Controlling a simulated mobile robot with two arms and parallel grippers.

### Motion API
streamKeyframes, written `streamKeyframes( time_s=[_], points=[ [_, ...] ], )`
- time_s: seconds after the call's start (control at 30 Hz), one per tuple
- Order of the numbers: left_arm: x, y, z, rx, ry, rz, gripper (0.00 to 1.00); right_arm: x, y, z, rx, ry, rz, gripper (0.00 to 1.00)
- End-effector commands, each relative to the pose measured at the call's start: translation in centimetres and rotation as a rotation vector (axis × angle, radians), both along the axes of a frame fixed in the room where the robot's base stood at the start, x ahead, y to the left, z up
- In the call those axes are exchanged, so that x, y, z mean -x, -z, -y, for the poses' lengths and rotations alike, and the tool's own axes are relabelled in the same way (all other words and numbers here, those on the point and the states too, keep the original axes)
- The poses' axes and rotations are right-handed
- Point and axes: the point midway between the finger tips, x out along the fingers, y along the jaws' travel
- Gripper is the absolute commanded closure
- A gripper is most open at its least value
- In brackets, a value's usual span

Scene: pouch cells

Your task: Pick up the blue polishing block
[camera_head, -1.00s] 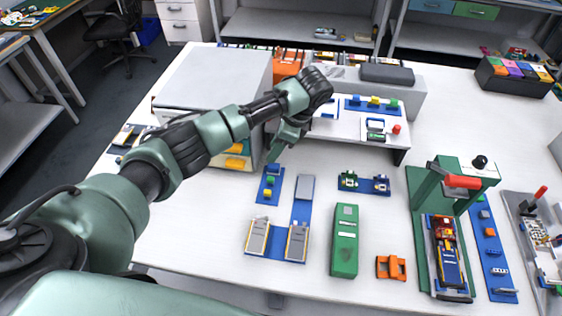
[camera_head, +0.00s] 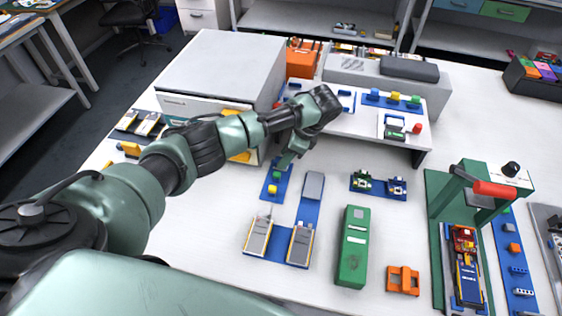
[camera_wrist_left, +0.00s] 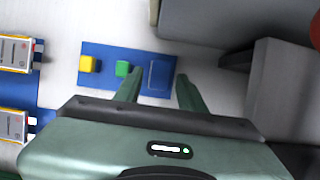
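The blue polishing block (camera_wrist_left: 158,74) sits at one end of a blue strip (camera_wrist_left: 105,54), beside a green block (camera_wrist_left: 123,69) and a yellow block (camera_wrist_left: 88,64). In the head view the strip (camera_head: 266,190) lies on the white table, and the gripper largely covers the blue block. My left gripper (camera_head: 286,160) is over that end of the strip, pointing down. In the left wrist view its two fingers (camera_wrist_left: 160,82) are apart, appearing on either side of the blue block. Nothing is held. I cannot tell the exact height gap. My right gripper is not in view.
A large grey-white machine (camera_head: 225,70) stands behind my left arm. A raised white shelf (camera_head: 350,120) is to the right of the gripper. A blue fixture with grey cells (camera_head: 279,250), a green case (camera_head: 353,245) and a green press (camera_head: 440,230) stand nearer the front.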

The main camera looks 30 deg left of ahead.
Motion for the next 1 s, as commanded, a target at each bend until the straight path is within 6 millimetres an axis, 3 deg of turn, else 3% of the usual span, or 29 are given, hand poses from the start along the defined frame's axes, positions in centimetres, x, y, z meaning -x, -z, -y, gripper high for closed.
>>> streamKeyframes(
  time_s=[0.2, 0.43, 0.6, 1.0],
  points=[
    [0.3, 2.2, -0.8, -0.001, 0.000, 0.000, 0.60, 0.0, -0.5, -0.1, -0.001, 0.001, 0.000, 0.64],
    [0.3, 2.4, -0.8, 0.000, 0.000, 0.001, 0.60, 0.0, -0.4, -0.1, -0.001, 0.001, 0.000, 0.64],
    [0.3, 2.3, -0.8, 0.000, 0.000, 0.001, 1.00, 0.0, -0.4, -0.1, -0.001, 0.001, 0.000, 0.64],
    [0.2, 1.7, -0.8, 0.001, 0.001, 0.002, 1.00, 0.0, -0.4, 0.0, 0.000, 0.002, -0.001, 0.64]
  ],
)
